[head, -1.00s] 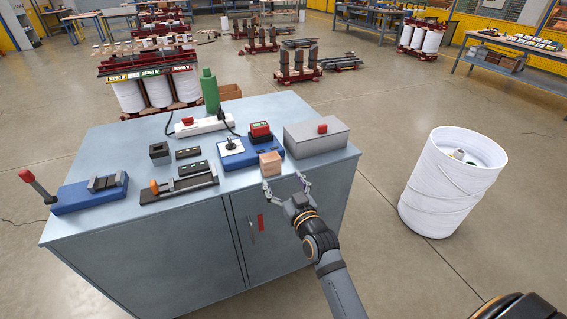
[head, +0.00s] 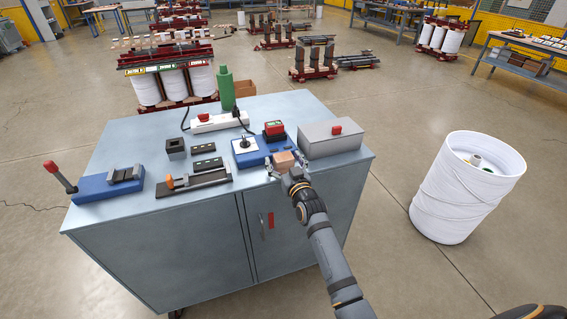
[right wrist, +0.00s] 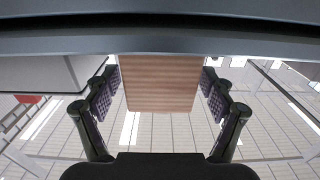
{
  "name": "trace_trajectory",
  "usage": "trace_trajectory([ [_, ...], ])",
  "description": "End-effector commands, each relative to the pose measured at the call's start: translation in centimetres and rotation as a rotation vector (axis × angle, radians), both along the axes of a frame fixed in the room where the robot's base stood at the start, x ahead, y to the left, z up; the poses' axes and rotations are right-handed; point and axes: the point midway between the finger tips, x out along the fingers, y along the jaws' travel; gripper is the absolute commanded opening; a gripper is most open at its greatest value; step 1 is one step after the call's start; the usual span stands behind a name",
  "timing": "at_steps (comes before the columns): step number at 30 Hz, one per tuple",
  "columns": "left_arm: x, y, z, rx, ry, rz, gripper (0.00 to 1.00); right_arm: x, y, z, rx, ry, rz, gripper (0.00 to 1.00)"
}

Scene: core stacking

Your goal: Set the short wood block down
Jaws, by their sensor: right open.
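The short wood block (head: 284,160) sits on the grey cabinet top (head: 110,217), near its front edge and in front of the grey box. My right gripper (head: 287,168) is open around the block, one finger on each side. In the right wrist view the wood block (right wrist: 160,82) is between the open fingers of my right gripper (right wrist: 160,92), with a gap on both sides. My left gripper is not in view.
Close behind the block are a blue fixture with a red-topped part (head: 274,130) and a grey box with a red knob (head: 333,138). A black slide fixture (head: 197,180) lies to the left. A white drum (head: 465,187) stands on the floor at right.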

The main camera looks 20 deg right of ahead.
Motion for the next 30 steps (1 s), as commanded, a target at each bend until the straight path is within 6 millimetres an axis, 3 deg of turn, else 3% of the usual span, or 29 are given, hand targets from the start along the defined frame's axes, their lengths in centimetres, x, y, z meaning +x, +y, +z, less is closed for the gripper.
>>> trace_trajectory([
  [5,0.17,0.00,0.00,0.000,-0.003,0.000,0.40,0.00,-0.01,-0.04,-0.001,0.000,0.000,0.83],
  [20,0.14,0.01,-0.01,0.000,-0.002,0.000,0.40,-0.03,-0.01,0.00,-0.001,-0.001,0.000,0.17],
  [30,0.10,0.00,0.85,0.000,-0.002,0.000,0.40,0.22,-0.14,0.95,-0.001,-0.001,-0.001,0.17],
])
